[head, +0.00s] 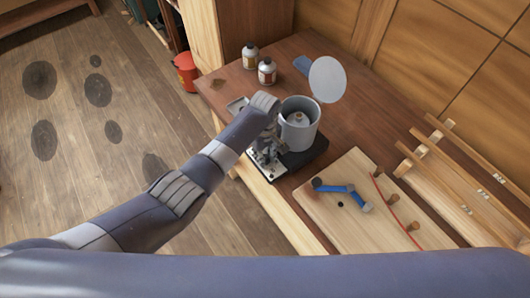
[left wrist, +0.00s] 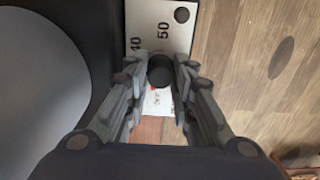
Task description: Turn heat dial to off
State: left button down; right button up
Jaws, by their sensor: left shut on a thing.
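The black heat dial (left wrist: 160,70) shows in the left wrist view on a white control panel (left wrist: 180,35) with printed numbers, 40 and 50 among them. My left gripper (left wrist: 161,74) has its two fingers closed on the dial from both sides. In the head view the left gripper (head: 268,150) reaches down over the panel (head: 263,170) at the front of a black heater (head: 312,157). The fingers and wrist hide the dial there. The dial's pointer and the off mark cannot be made out. My right gripper is not in view.
Two bottles (head: 267,72) stand behind. A wooden board (head: 320,209) with a blue-handled tool (head: 337,188) lies at right. A red bucket (head: 185,72) stands on the floor.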

pick_arm(q)
jog(key=shift+w+n, duration=0.1)
jog(key=shift+n, duration=1.2)
jog(key=shift+r, duration=0.1)
jog(key=c, duration=1.4)
grip_release()
jog(key=shift+o, duration=0.2)
jog(key=shift+a, duration=0.1)
jog(key=shift+r, duration=3.95)
